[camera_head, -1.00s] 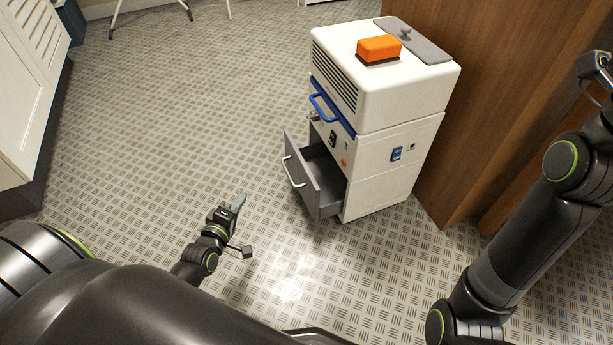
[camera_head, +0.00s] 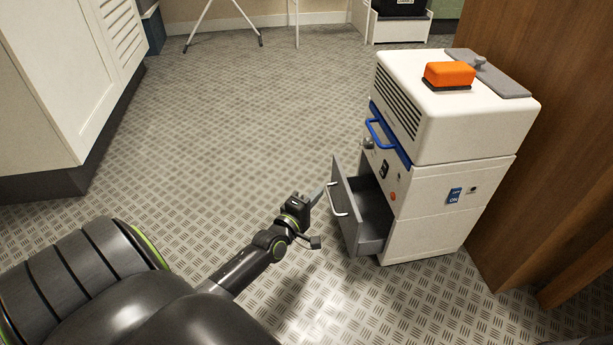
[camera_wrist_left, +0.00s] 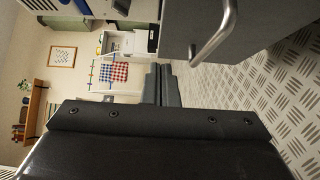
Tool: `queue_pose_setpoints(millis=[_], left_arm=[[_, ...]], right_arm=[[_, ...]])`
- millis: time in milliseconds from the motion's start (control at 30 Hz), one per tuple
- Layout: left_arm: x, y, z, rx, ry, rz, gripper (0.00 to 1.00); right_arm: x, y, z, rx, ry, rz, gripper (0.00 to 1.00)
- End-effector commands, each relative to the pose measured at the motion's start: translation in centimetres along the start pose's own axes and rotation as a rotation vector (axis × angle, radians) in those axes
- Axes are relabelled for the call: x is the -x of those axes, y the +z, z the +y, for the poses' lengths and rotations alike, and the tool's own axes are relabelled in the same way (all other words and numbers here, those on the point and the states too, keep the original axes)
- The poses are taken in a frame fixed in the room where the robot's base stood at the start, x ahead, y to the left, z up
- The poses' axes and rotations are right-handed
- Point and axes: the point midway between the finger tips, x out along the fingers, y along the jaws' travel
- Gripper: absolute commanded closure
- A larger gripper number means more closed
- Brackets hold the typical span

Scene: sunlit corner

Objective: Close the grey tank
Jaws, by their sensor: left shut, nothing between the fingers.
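The grey tank (camera_head: 349,222) is a drawer low in a white machine (camera_head: 430,190). It is pulled out, and its inside shows empty. A silver bar handle (camera_head: 337,200) is on its front face. In the left wrist view the tank's front (camera_wrist_left: 178,32) and handle (camera_wrist_left: 218,38) are close, at the top. My left gripper (camera_head: 318,193) is shut and empty, just left of the tank's front at about handle height. Its fingers (camera_wrist_left: 162,86) also show in the left wrist view. I cannot tell whether they touch the tank. My right gripper is out of view.
An orange sponge-like block (camera_head: 449,75) and a grey lid (camera_head: 492,74) with a knob lie on top of the machine. A blue handle (camera_head: 386,138) is above the tank. A wooden panel (camera_head: 535,150) stands at the right. The patterned floor (camera_head: 240,120) at the left is clear.

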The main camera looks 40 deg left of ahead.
Motion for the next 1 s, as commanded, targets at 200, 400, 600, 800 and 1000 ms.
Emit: queue_pose_setpoints(millis=[200, 400, 600, 800, 1000], left_arm=[[-3.5, 1.2, 0.1, 0.003, 0.002, 0.000, 1.00], [-4.8, 2.5, 0.0, 0.001, 0.000, 0.000, 1.00], [-5.1, 2.9, 0.0, -0.001, 0.000, 0.000, 1.00], [-5.1, 2.8, 0.0, -0.001, 0.000, 0.000, 1.00], [-7.0, 4.7, 0.1, 0.004, 0.001, 0.000, 1.00]], right_arm=[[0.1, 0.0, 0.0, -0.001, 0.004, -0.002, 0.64], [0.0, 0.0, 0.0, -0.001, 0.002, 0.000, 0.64], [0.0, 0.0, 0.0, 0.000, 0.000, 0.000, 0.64], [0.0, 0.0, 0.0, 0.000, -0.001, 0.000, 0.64], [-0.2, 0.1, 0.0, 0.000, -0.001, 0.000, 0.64]])
